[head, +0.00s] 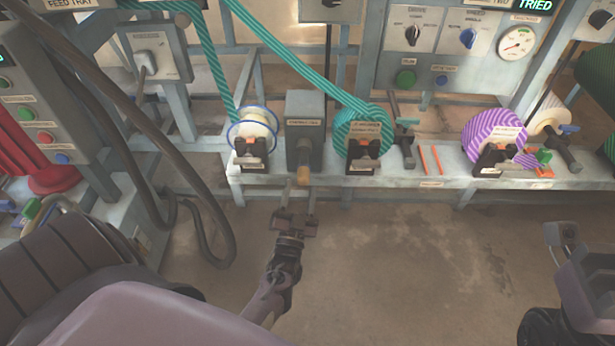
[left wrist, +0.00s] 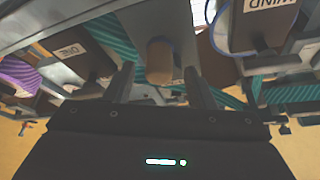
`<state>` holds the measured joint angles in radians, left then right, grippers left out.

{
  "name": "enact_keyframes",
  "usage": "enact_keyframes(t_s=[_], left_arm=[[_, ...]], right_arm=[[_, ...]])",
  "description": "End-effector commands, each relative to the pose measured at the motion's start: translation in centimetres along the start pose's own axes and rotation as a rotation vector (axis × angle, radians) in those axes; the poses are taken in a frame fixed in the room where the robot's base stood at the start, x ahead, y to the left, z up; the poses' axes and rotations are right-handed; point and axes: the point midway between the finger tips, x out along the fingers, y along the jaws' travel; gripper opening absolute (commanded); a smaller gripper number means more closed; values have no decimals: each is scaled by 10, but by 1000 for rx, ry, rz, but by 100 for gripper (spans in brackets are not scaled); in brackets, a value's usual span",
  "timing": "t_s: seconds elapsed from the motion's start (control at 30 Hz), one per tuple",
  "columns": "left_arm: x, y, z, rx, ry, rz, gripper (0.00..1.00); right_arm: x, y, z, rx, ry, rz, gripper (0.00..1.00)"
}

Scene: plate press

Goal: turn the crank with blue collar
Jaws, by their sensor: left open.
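A grey box (head: 305,115) stands on the bench between a white spool and a green striped roll. A crank with a tan-brown handle (head: 302,176) juts from its front towards me. In the left wrist view the rounded handle end (left wrist: 159,62) shows between the two fingers of the left gripper (left wrist: 160,82), with gaps at both sides. Part of my right arm (head: 570,265) is at the lower right; its jaws are unclear.
A blue-rimmed white spool (head: 255,126), a green striped roll (head: 362,128) and a purple striped roll (head: 492,132) sit along the bench (head: 400,180). A dark hose (head: 215,250) hangs at left. A blue-tipped lever (head: 568,128) is at right. The floor in front is clear.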

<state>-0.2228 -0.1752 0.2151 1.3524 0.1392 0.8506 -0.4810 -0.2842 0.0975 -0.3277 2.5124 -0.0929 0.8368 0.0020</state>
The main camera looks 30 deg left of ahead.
Motion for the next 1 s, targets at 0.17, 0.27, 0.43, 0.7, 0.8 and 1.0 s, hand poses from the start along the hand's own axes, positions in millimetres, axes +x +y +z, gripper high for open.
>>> enact_keyframes(t_s=[0.17, 0.27, 0.43, 0.7, 0.8, 1.0], left_arm=[[31, 1, 1, -2, 4, 0, 50], [45, 1, 1, -2, 3, 0, 50], [60, 1, 1, -1, -1, 2, 50], [63, 1, 0, -1, -2, 3, 50], [63, 1, 0, -1, -2, 3, 42], [63, 1, 0, -2, -2, 4, 16]], right_arm=[[-5, 0, 1, -2, 8, -4, 34], [-7, -1, 1, -3, 11, -6, 34], [-8, -1, 1, -4, 16, -9, 34], [-7, -1, 1, -4, 17, -10, 34], [-7, -1, 1, -4, 17, -10, 34], [-7, -1, 1, -4, 16, -10, 34]])
